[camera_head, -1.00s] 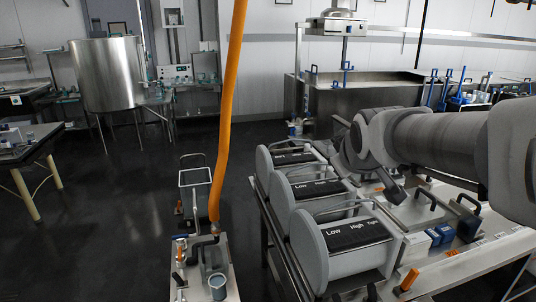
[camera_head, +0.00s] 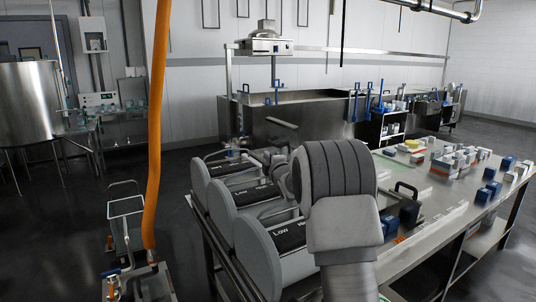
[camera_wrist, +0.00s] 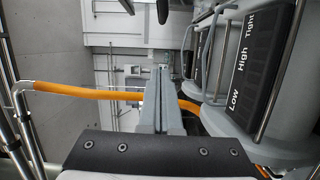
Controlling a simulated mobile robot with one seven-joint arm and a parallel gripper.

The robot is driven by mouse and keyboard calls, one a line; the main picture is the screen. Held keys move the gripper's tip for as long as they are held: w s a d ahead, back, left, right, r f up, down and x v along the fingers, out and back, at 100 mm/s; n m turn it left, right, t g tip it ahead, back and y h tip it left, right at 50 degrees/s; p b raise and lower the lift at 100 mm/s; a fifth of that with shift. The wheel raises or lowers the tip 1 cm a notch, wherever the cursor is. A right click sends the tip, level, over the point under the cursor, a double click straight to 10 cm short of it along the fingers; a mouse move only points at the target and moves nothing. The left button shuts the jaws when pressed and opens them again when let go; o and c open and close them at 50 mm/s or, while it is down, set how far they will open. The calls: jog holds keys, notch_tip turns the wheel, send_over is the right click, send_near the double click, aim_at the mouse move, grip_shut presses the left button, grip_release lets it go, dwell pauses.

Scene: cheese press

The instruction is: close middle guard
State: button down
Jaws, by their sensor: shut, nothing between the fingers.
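Three grey drum-shaped presses stand in a row on the table. The middle press (camera_head: 226,194) has a black label panel (camera_head: 255,196) on top and is partly covered by my arm. Thin metal guard bars run over the presses; whether the middle guard is fully open or shut cannot be told. In the wrist view my gripper (camera_wrist: 161,72) is shut and empty. There, a press panel (camera_wrist: 262,65) reading Low, High, Tight lies to the right of the fingers, apart from them. In the head view my arm hides the fingers.
The near press (camera_head: 262,258) and far press (camera_head: 199,178) flank the middle one. An orange hose (camera_head: 155,130) hangs at the left, and crosses behind the fingers in the wrist view (camera_wrist: 95,93). Small blocks and a black-handled item (camera_head: 409,207) lie on the table's right side. A steel vat (camera_head: 320,120) stands behind.

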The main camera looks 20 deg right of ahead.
jog(key=w+d+p, duration=0.2)
jog(key=w+d, duration=0.2)
jog(key=w, duration=0.7)
jog(key=shift+d+f, duration=0.25)
jog(key=shift+r+p, duration=0.15)
jog(key=shift+p, duration=0.15)
dwell(0.4)
jog(key=shift+d+r+p, duration=0.25)
jog(key=shift+d+p, duration=0.15)
jog(key=shift+p, duration=0.5)
